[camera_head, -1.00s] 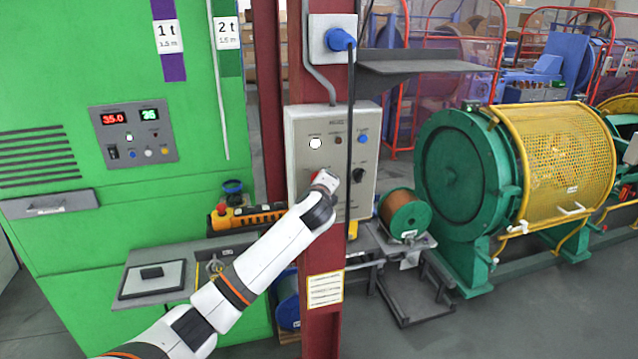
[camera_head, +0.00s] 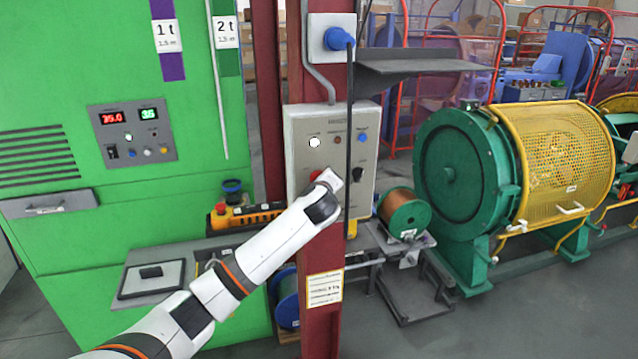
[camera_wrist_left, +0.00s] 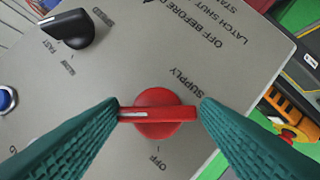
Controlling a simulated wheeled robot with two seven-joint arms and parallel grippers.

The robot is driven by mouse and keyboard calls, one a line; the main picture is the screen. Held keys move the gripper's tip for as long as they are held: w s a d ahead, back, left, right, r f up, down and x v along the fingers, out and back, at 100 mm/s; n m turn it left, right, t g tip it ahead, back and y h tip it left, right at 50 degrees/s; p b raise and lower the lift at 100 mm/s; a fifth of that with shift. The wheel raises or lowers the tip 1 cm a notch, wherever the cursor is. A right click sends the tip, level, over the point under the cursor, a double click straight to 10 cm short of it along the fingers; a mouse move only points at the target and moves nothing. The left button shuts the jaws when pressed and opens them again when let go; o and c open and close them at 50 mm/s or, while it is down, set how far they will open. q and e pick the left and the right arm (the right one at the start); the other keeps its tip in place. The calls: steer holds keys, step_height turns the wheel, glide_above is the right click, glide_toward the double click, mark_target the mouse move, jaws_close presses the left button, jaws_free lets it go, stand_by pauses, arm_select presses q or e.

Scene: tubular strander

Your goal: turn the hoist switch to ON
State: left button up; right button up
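The grey control box (camera_head: 365,130) is fixed to a red column in the head view. My left arm reaches it, and my left gripper (camera_wrist_left: 158,108) is at the red rotary switch (camera_wrist_left: 158,96) on its lower left. My right gripper is not in view.
A black knob (camera_wrist_left: 70,30) marked FAST and SLOW and a blue button (camera_wrist_left: 7,100) share the panel. A black cable (camera_head: 348,140) hangs down in front of the box. A grey shelf (camera_head: 420,67) juts out above right. A yellow pendant (camera_head: 250,215) lies to the left.

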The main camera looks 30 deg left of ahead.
arm_select(q)
steer(key=shift+o, duration=1.2)
steer(key=shift+s+r, duration=0.1)
steer(key=b+v, duration=0.3)
steer(key=v, duration=0.8)
steer(key=shift+s+d+b, duration=0.2)
steer(key=shift+s+b, duration=0.1)
steer(key=shift+b, duration=0.05)
